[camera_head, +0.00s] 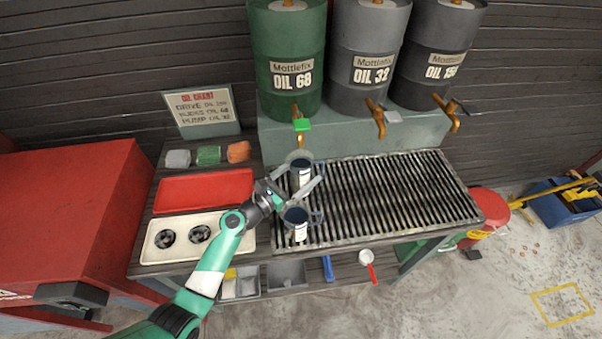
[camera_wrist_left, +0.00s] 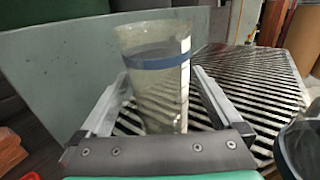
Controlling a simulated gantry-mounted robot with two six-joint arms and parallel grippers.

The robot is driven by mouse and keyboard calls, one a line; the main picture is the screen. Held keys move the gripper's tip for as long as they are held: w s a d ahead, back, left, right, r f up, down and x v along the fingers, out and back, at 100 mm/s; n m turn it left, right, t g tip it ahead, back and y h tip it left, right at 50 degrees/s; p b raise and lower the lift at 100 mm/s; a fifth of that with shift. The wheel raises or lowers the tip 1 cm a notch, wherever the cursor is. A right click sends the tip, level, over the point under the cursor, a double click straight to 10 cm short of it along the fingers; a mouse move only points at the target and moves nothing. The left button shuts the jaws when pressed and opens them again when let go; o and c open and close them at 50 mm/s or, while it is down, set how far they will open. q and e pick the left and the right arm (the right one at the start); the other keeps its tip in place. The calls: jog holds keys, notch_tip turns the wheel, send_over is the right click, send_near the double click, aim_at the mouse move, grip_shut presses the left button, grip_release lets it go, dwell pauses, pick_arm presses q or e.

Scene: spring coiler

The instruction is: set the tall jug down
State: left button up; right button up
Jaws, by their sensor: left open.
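The tall jug (camera_head: 301,173) stands upright at the left end of the slatted drain grate, below the green drum's tap. In the left wrist view the tall jug (camera_wrist_left: 160,85) looks translucent, with a blue band near its rim. My left gripper (camera_head: 301,178) is open, with one finger on each side of the jug; the left wrist view shows gaps between fingers (camera_wrist_left: 160,98) and jug. The jug's base is partly hidden by the gripper. A second jug (camera_head: 299,224), dark blue with a white label, stands nearer the front of the grate. My right gripper is not in view.
The slatted grate (camera_head: 400,195) is clear to the right. Behind it are the OIL 68 drum (camera_head: 287,50) and two grey drums with taps. A red tray (camera_head: 203,190) and a cream tray (camera_head: 165,238) lie left. A red-handled cup (camera_head: 367,257) is on the lower shelf.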

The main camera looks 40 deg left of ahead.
pick_arm(q)
jog(key=s+p, duration=0.1)
jog(key=s, duration=0.4)
jog(key=s+p, duration=0.2)
jog(key=s, duration=0.3)
jog(key=shift+s+a, duration=0.2)
jog(key=shift+s, duration=0.8)
